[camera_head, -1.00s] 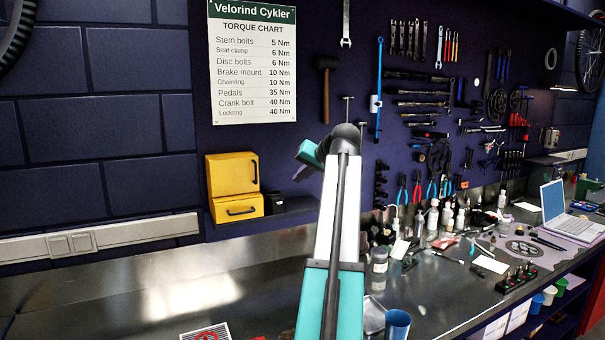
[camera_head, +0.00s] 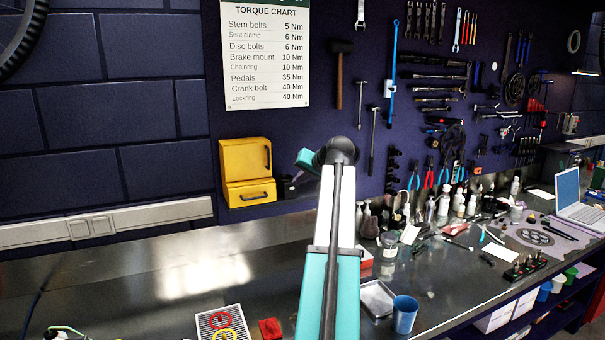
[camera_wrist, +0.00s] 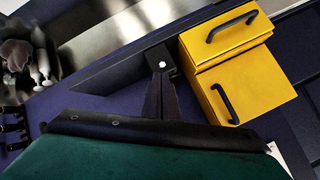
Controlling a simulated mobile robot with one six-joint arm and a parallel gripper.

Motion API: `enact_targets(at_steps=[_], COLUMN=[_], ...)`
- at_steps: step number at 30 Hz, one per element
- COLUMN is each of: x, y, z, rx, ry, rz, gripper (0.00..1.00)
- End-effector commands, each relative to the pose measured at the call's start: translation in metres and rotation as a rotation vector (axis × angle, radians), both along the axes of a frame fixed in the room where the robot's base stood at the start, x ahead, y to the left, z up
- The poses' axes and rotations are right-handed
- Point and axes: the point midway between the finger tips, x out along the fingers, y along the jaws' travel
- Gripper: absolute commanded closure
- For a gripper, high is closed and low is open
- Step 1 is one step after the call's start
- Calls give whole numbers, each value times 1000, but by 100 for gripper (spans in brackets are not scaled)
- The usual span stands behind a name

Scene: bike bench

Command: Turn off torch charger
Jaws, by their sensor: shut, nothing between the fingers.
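A small black box (camera_head: 309,186) sits on a dark shelf right beside the yellow drawer unit in the head view. I cannot confirm that it is the torch charger. In the wrist view the same black box (camera_wrist: 158,58) carries a round, pale spot on its face. My gripper (camera_wrist: 161,80) is shut and empty, its dark fingers pointing at this box and overlapping its lower part. I cannot tell whether they touch it. In the head view my arm's teal wrist is just above the box and the fingertips are hard to make out.
The yellow drawer unit (camera_head: 247,171) with black handles stands close left of the box. A wall socket strip (camera_head: 100,226) runs along the left. Bottles (camera_head: 443,208), a metal tray (camera_head: 377,300) and a blue cup (camera_head: 405,314) stand on the bench. The bench's left part is mostly clear.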

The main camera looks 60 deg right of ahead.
Motion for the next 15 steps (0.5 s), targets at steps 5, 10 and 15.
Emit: enact_targets(at_steps=[5,10,15], x=[0,1,2], y=[3,3,1], z=[-3,-3,-3], rx=[0,0,0], ry=[0,0,0], rz=[0,0,2], gripper=[100,100,100])
